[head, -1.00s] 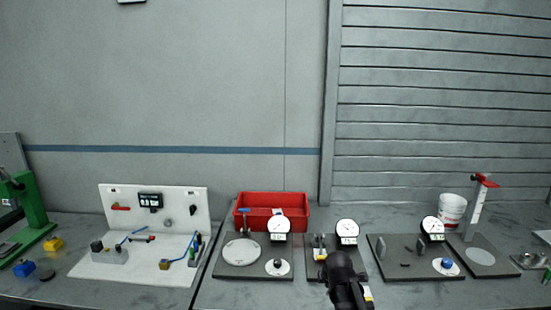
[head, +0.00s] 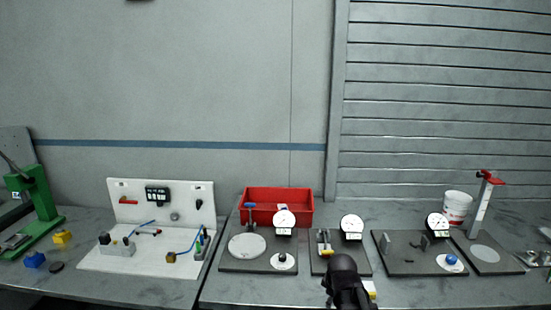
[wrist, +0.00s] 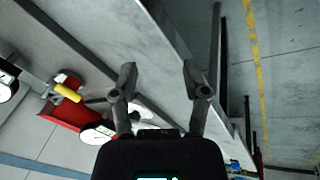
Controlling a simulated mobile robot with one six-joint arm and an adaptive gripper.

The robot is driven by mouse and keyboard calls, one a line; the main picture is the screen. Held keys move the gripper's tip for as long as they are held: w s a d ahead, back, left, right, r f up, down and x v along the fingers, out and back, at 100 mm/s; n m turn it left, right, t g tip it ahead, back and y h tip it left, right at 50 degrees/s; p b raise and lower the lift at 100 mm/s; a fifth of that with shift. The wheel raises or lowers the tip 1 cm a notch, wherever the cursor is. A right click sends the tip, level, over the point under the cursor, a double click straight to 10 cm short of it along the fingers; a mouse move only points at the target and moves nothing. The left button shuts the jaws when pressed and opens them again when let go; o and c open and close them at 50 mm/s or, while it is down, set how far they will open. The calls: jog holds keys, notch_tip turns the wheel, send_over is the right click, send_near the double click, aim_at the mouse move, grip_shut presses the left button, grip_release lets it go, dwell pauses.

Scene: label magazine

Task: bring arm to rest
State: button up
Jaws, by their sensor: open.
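My gripper (wrist: 158,78) shows in the wrist view with its two dark fingers spread apart. Nothing is held between them. Behind the fingers lies the grey bench (wrist: 110,20), its front edge running diagonally past the right finger. In the head view the black end of my arm (head: 345,280) stands at the bottom, right of centre, in front of the middle dial gauge plate (head: 320,268). The fingers cannot be made out there. Whether the arm touches the plate cannot be told.
A red bin (head: 303,207) stands at the back of the bench. Dial gauge stands, a white board (head: 120,212), a green press (head: 45,200) and a white bucket (head: 455,198) line the bench. Floor with a yellow line (wrist: 258,70) lies beyond the bench edge.

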jog(key=s+m+g, duration=0.3)
jog(key=s+m, duration=0.8)
jog(key=shift+a+f+g, duration=0.3)
jog(key=shift+f, duration=0.15)
jog(key=shift+w, duration=0.1)
dwell(1.2)
